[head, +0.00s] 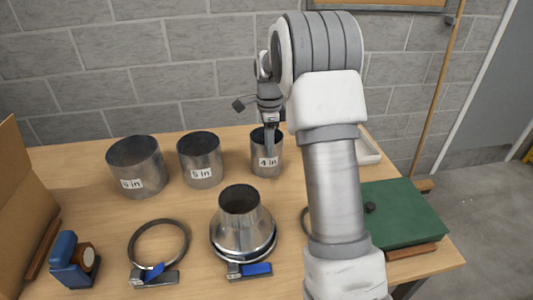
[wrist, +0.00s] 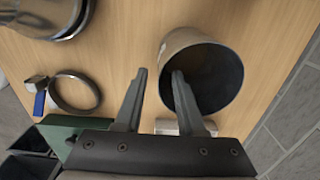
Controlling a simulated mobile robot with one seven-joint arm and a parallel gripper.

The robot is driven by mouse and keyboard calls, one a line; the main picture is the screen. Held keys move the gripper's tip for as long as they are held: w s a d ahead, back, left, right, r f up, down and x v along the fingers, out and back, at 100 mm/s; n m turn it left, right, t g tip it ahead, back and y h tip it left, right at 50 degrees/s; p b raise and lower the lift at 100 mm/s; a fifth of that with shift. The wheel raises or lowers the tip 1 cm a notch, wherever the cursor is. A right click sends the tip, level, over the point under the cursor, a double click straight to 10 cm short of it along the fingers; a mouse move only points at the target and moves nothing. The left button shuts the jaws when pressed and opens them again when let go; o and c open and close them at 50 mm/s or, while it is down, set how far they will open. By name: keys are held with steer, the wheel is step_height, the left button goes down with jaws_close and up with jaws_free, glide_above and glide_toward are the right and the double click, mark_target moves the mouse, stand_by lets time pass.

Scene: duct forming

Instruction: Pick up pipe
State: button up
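Three grey metal pipes stand upright on the wooden table: the 6 in pipe (head: 137,167), the 5 in pipe (head: 201,160) and the 4 in pipe (head: 267,165). My gripper (head: 269,143) points down at the 4 in pipe's rim. In the wrist view, my gripper (wrist: 159,73) is open, with one finger overlapping the mouth of the pipe (wrist: 178,42) and the other outside its wall. The wall lies between the fingers; I cannot tell whether either touches it. My arm hides part of the table right of the pipe.
A cone-shaped reducer (head: 243,235) with a blue-handled clamp stands in front. A ring clamp (head: 135,234) and a blue tool (head: 63,262) lie at front left. A green case (head: 405,214) is at right, a white tray (head: 368,150) behind it. A cardboard box (head: 22,190) borders the left.

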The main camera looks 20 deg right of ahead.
steer(key=shift+f, duration=2)
jaws_close()
